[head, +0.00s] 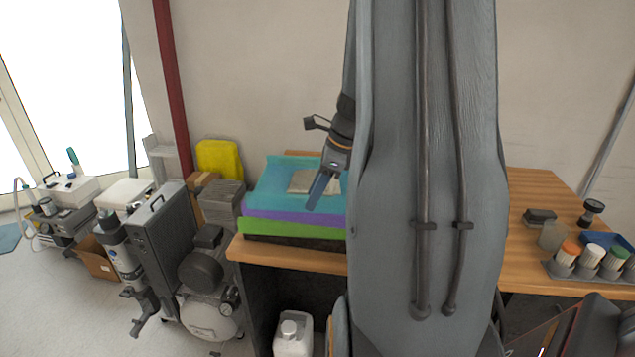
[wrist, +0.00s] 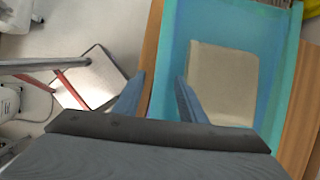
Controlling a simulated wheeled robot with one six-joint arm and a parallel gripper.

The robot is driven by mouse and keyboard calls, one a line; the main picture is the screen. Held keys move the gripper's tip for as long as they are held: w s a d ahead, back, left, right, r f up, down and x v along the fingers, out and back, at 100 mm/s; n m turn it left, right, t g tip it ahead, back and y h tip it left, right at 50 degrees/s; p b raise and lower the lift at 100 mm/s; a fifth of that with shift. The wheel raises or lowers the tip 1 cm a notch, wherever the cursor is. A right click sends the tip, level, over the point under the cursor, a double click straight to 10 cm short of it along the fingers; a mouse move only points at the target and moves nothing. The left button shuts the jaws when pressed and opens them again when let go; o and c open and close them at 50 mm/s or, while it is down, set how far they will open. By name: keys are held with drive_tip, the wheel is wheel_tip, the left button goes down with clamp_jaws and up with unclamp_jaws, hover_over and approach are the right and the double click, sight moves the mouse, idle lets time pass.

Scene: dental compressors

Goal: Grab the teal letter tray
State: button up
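The teal letter tray (head: 272,188) is the top one of a stack on the wooden table in the head view, above a purple tray (head: 290,217) and a green tray (head: 290,230). A beige flat item lies in it. In the wrist view the teal tray (wrist: 172,60) fills the right half, with the beige item (wrist: 222,85) inside. My gripper (head: 320,192) is over the tray's near part, pointing down. In the wrist view my gripper (wrist: 158,98) is open, its fingers apart on either side of the tray's left edge. Whether they touch it I cannot tell.
The wooden table (head: 535,185) carries a rack of capped bottles (head: 590,265) at right. Compressors (head: 208,300) and a grey case (head: 162,240) stand on the floor at left. A white jug (head: 293,335) is below the table. My arm hides the table's middle.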

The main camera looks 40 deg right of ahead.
drive_tip(key=shift+x, duration=0.9)
clamp_jaws()
